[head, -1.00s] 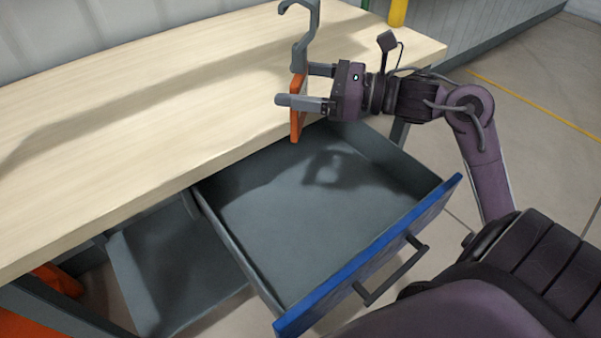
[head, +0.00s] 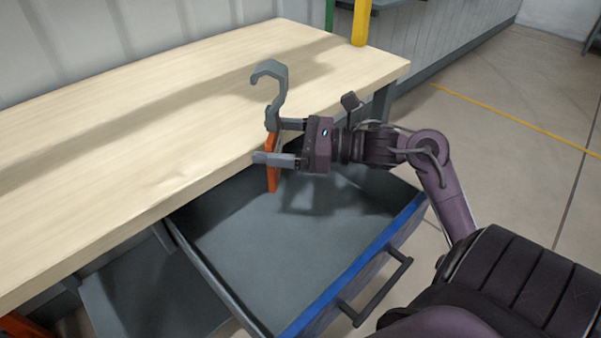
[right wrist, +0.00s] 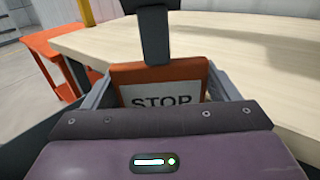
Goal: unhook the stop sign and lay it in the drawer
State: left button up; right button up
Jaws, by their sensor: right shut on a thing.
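The stop sign (head: 272,172) is an orange plate seen nearly edge-on in the head view. In the right wrist view the sign (right wrist: 162,72) shows a white panel lettered STOP. A grey hook (head: 275,92) rises from its top; its upper end is free in the air. My right gripper (head: 271,142) is shut on the sign, one finger on each side, and holds it upright near the table's front edge, over the back of the drawer. The drawer (head: 376,258) is pulled open below the tabletop, grey inside with a blue front edge. It looks empty. My left gripper is not in view.
The wooden table (head: 130,150) is bare; its front edge lies beside the sign. A yellow post (head: 361,22) stands behind the table's far corner. A black handle (head: 378,292) sticks out from the drawer front. An orange stand (right wrist: 52,55) shows in the right wrist view.

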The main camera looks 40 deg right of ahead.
jog(key=o, duration=1.2)
jog(key=shift+s+d, duration=0.2)
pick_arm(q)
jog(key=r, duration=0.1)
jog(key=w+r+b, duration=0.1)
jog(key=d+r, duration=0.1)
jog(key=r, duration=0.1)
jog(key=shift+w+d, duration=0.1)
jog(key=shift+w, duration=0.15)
pick_arm(e)
jog(key=v, duration=0.7)
jog(key=shift+s, duration=0.1)
